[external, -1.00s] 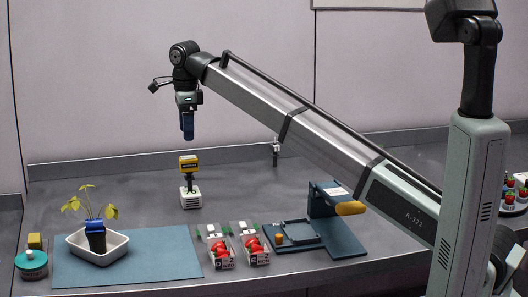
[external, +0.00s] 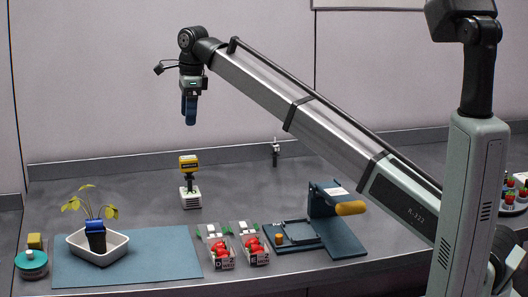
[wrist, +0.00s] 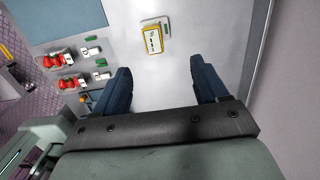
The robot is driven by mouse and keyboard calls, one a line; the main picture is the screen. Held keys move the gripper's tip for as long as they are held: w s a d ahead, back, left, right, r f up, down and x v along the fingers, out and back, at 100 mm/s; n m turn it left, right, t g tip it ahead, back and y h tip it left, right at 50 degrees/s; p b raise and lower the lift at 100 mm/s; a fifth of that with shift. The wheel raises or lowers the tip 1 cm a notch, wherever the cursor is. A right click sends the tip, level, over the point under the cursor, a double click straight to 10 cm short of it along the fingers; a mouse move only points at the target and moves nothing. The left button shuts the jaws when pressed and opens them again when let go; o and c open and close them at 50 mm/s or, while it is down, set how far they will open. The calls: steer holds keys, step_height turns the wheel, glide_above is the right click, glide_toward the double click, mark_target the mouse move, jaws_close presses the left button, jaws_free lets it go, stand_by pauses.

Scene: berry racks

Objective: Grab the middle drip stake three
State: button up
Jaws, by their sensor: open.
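I cannot pick out by label which item is the middle drip stake three. A yellow-headed device with a dark stem (external: 188,163) stands upright in a small white slotted block (external: 190,199) on the grey bench. In the wrist view its yellow and white top (wrist: 153,40) lies ahead, between the lines of the two fingers. My gripper (external: 190,122) hangs above it, pointing down, well clear of it. The blue fingers (wrist: 160,68) are apart with nothing between them.
A white tray (external: 76,245) with a potted seedling sits on a blue mat (external: 165,250) at left. Two strawberry punnets (external: 220,263) stand beside a dark blue device (external: 345,243). A small metal tap-like fitting (external: 275,152) stands at the back. Bench around the white block is clear.

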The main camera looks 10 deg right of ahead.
steer(key=w+d+f+y, duration=0.3)
steer(key=w+d+y, duration=0.1)
step_height(320, 180, up, 4)
steer(key=f+m+t+y, duration=0.1)
steer(key=m+t+y, duration=0.6)
steer(key=m+t, duration=0.45)
glide_above(275, 151)
steer(key=s+d, duration=0.2)
steer(key=d, duration=0.2)
steer(key=n+t, duration=0.2)
step_height(275, 151, down, 21)
steer(key=shift+w+a+f, duration=0.1)
steer(key=shift+f, duration=0.1)
steer(key=shift+w+a+f, duration=0.1)
steer(key=shift+f, duration=0.25)
steer(key=shift+x, duration=2.4)
